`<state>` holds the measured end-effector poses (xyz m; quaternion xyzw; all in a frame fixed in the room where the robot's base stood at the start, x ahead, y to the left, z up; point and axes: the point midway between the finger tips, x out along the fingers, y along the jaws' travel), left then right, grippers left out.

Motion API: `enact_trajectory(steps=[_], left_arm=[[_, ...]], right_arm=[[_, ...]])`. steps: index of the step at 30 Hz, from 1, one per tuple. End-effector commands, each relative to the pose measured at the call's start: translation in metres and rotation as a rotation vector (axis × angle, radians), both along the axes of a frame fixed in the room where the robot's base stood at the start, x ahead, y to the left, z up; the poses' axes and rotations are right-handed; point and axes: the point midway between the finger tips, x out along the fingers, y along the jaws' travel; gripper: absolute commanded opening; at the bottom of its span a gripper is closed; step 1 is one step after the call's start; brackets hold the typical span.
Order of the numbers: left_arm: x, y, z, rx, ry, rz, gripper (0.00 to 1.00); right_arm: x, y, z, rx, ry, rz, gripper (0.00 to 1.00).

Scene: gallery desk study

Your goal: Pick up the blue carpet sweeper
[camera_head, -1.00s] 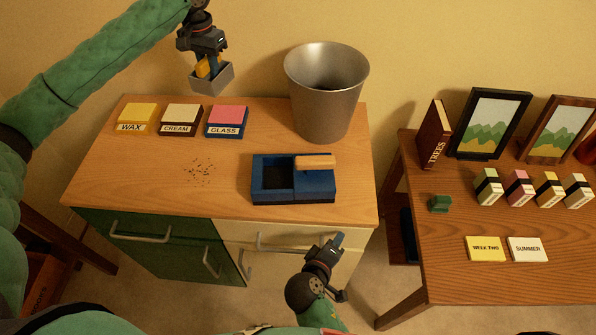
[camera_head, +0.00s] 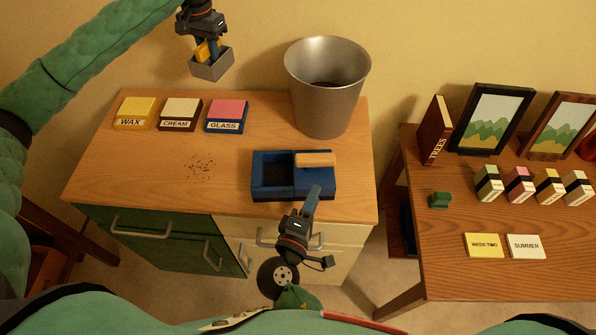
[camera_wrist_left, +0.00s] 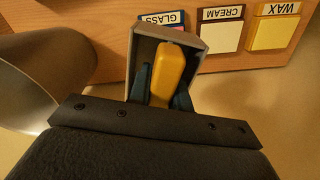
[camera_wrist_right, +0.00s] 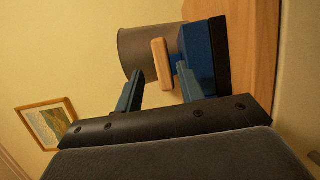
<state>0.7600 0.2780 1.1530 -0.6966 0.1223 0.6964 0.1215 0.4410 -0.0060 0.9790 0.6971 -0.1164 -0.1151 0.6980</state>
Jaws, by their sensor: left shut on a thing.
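The blue carpet sweeper (camera_head: 262,188) sits on the wooden desk top, right of centre. It has an open compartment on its left and a light wooden handle (camera_head: 316,160) on its right. My right gripper (camera_head: 313,194) is at its front right side, with the fingers pointing at the handle. In the right wrist view the fingers stand apart and empty (camera_wrist_right: 162,85), with the handle (camera_wrist_right: 160,62) beyond them and the blue body (camera_wrist_right: 198,50) to the right. My left gripper (camera_head: 206,54) is shut on the yellow handle of a grey scoop (camera_head: 211,71), held high behind the desk's left part.
A metal bin (camera_head: 326,95) stands behind the sweeper. WAX, CREAM (camera_head: 180,113) and GLASS (camera_head: 227,114) blocks line the back left. Dark crumbs (camera_head: 200,167) lie left of the sweeper. A second table (camera_head: 450,270) with frames and blocks stands at the right.

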Motion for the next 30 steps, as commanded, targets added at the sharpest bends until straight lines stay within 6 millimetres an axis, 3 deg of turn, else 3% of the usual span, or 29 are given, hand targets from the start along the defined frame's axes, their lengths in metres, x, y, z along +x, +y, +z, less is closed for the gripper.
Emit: enact_trajectory(steps=[6,17,25,30], left_arm=[[0.000,0.000,0.011,0.000,0.000,0.000,0.00],[0.000,0.000,0.016,0.000,0.000,0.000,0.00],[0.000,0.000,0.026,0.000,0.000,0.000,0.00],[0.000,0.000,0.027,0.000,0.000,0.000,0.00]], right_arm=[[0.032,-0.011,0.002,0.000,-0.001,-0.001,0.38],[0.051,-0.017,0.002,-0.001,0.001,-0.001,0.38],[0.085,-0.026,0.003,-0.001,0.000,-0.001,0.38],[0.093,-0.029,0.001,0.001,0.002,-0.001,0.38]])
